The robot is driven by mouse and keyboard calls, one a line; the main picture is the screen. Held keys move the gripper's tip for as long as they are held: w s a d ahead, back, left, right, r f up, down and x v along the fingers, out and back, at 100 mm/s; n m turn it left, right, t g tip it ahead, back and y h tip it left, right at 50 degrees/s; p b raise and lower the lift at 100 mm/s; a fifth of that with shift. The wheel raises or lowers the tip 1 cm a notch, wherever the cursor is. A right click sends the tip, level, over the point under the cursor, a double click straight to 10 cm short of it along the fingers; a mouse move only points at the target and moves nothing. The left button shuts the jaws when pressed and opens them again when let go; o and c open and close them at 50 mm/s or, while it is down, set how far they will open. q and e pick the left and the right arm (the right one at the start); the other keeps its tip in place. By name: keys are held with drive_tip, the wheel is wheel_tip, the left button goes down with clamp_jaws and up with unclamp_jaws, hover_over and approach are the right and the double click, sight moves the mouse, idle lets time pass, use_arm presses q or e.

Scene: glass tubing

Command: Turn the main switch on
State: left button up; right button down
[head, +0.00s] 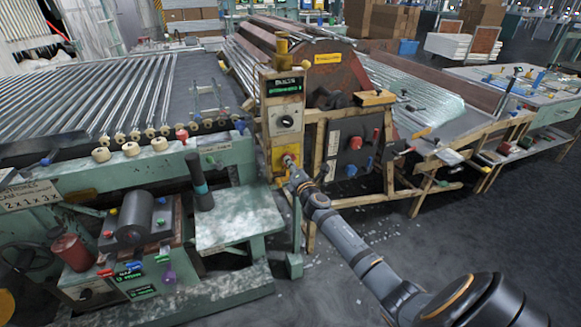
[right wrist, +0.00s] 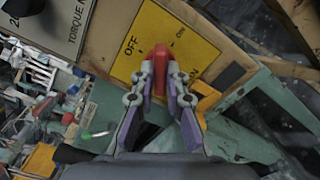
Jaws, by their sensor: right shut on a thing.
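The main switch's yellow plate (head: 283,152) is low on the post in the middle of the head view. In the right wrist view the yellow plate (right wrist: 157,30) reads OFF at left and "On" at upper right. The red switch handle (right wrist: 161,56) points up in that view, between these two labels. I cannot tell which position it counts as. My right gripper (head: 290,170) is at the plate, with its fingers (right wrist: 160,72) shut on the handle's two sides. The handle's lower part is partly hidden between the fingers. My left gripper is not in view.
Above the switch is a white panel with a black dial (head: 287,122). A dark box (head: 355,148) with a red knob sits right of the post. A green bench (head: 240,217) stands at left, beside racks of glass tubes (head: 95,95). The floor at front right is clear.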

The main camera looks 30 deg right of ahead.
use_arm(q)
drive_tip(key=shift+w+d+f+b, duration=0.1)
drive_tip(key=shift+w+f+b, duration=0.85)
drive_tip(key=shift+b, duration=0.1)
use_arm(e)
drive_tip(key=shift+m, duration=3.2)
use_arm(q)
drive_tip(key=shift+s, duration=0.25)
use_arm(e)
drive_tip(key=c, duration=1.4)
unclamp_jaws()
drive_tip(key=shift+o, duration=0.2)
drive_tip(key=v, duration=1.2)
